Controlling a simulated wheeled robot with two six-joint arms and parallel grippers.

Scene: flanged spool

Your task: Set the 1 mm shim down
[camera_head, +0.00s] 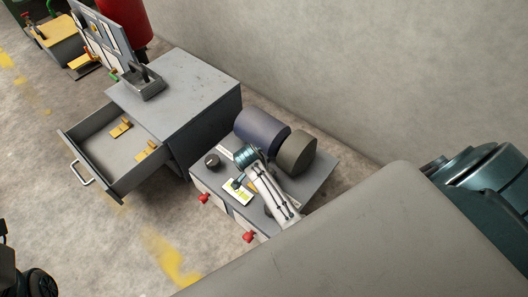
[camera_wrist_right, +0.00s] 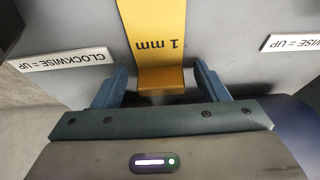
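The yellow 1 mm shim (camera_wrist_right: 162,45) is in the right wrist view, a flat strip with a bent end nearest me and "1 mm" printed on it. My right gripper (camera_wrist_right: 160,82) is open, one finger on each side of the shim's bent end, with a visible gap on both sides. The shim lies over a grey surface; I cannot tell whether it touches it. In the head view my right arm reaches over the low grey stand (camera_head: 318,185), hiding most of what is under the gripper.
Two "CLOCKWISE = UP" labels (camera_wrist_right: 66,59) (camera_wrist_right: 291,42) flank the shim. A dark spool (camera_head: 275,142) lies on the stand, which has red knobs (camera_head: 249,237) in front. A grey cabinet (camera_head: 190,90) with an open drawer (camera_head: 110,160) holding yellow pieces (camera_head: 121,128) stands left.

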